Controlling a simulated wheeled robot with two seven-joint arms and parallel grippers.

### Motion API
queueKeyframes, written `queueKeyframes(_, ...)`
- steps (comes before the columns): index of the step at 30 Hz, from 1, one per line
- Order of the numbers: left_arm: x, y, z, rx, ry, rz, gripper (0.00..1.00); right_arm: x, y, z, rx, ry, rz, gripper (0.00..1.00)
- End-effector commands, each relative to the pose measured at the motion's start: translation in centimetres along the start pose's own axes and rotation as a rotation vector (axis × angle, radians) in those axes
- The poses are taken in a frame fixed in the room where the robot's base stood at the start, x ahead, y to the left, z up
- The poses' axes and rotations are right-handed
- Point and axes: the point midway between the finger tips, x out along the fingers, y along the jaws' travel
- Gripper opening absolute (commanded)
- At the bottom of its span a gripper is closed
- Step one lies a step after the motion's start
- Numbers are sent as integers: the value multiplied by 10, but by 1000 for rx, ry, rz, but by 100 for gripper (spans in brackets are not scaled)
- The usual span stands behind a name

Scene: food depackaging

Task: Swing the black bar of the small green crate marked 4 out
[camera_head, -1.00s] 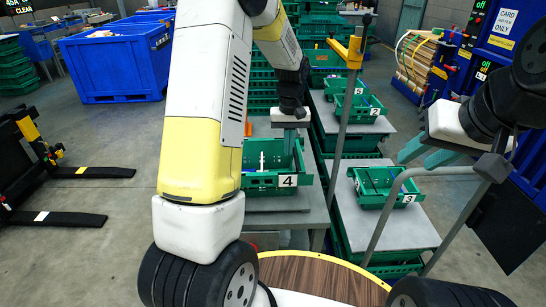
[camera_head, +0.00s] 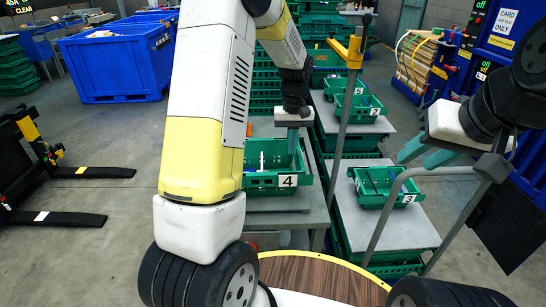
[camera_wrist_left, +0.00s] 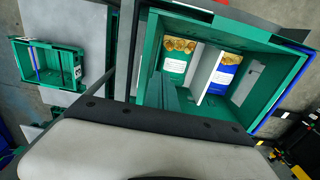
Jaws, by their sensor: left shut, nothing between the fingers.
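The small green crate marked 4 (camera_head: 262,181) stands on a grey table in the middle of the head view. My left gripper (camera_head: 293,152) is shut and empty, its fingers pointing down at the crate's right part. In the left wrist view the crate (camera_wrist_left: 258,121) shows from above, with the shut fingers (camera_wrist_left: 171,88) along its left inner side. I cannot clearly make out its black bar; my arm and hand hide part of the crate. My right gripper (camera_head: 414,159) is open and empty, near the crate marked 3 (camera_head: 373,199).
Crate marked 2 (camera_head: 350,112) is farther back. Open floor lies to the left.

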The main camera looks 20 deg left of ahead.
Motion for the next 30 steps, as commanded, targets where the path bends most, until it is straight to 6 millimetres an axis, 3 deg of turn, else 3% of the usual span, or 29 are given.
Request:
queueKeyframes(21, -71, -8, 0, 0, 3, 1, 0, 0, 0, 0, 0, 0, 0, 36)
queueKeyframes(30, -77, -10, 0, 0, 0, 0, 0, 0, 0, 0, 0, 0, 0, 36)
